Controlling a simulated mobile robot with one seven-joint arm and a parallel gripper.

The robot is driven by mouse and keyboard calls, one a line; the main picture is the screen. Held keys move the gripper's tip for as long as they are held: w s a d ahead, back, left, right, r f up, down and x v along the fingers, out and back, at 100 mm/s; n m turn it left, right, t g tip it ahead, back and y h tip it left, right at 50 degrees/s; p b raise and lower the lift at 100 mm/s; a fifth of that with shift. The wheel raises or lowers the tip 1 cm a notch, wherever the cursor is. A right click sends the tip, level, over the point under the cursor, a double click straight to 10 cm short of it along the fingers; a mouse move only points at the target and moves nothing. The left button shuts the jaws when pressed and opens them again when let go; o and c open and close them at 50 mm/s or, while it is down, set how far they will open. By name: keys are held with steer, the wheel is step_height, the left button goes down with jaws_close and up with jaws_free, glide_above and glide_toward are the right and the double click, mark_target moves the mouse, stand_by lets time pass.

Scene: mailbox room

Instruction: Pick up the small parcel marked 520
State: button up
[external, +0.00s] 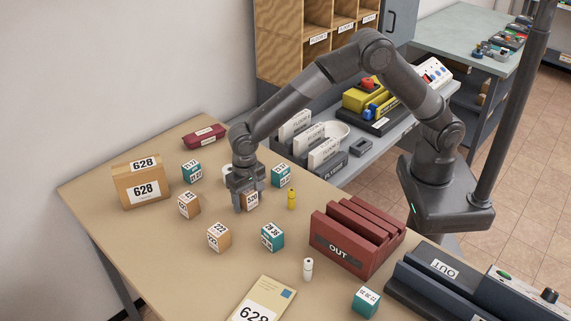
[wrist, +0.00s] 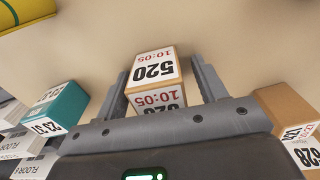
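The small parcel marked 520 (external: 252,200) is a brown box with a white label, standing on the tan table. In the wrist view the 520 parcel (wrist: 155,72) sits between my two fingers, its "520 10:05" labels upside down. My gripper (external: 248,200) points down over it, with the fingers low beside it. In the wrist view my gripper (wrist: 160,82) is open around the parcel. A narrow gap shows at the right finger; the left finger is very close, and I cannot tell whether it touches.
Teal parcels (external: 281,176) and brown parcels (external: 189,205) stand around, with a larger 628 box (external: 140,183) at left.

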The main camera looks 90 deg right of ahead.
steer(key=c, duration=1)
steer(key=shift+r, duration=0.1)
